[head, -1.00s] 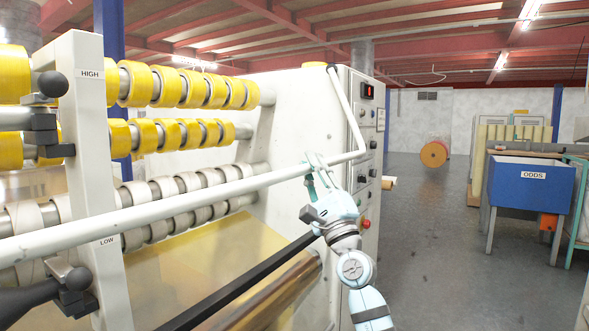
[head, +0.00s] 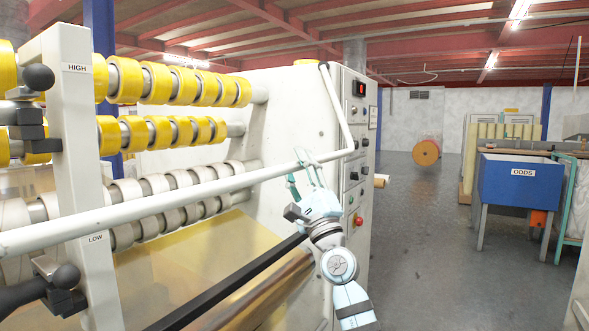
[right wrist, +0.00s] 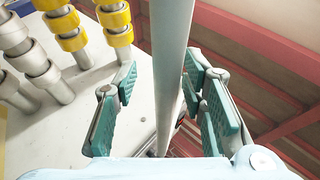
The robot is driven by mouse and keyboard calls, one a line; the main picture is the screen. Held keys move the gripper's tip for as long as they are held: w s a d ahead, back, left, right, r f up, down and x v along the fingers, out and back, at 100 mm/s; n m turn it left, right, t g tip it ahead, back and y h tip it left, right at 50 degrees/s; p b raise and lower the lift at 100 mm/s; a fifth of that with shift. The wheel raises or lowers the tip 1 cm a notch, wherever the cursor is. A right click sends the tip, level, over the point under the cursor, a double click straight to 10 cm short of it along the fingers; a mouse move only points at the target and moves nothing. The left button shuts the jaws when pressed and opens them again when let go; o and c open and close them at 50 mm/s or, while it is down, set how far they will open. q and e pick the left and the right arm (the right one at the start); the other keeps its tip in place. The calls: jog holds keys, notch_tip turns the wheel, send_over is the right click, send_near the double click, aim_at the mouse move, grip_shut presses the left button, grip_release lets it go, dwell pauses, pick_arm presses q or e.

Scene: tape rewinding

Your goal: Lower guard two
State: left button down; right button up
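The guard (head: 200,187) is a long white bar across the front of the machine in the head view. It bends at its right end into an arm rising to the machine's top corner. It stands between the HIGH and LOW labels on the left post. My right gripper (head: 308,172) is at the bar near its right end. In the right wrist view, the bar (right wrist: 172,70) runs between the teal finger pads of my right gripper (right wrist: 165,112), with gaps on both sides, so the fingers are open around it. My left gripper is not in view.
Yellow tape rolls (head: 155,82) and pale cores (head: 155,185) sit on shafts behind the bar. A black rail (head: 235,280) slants below it. The control panel (head: 355,150) is right of my gripper. A blue ODDS bin (head: 520,185) stands farther right, with open floor between.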

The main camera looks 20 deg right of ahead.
jog(key=v, duration=0.7)
jog(key=shift+f, duration=0.15)
jog(key=shift+s, duration=0.15)
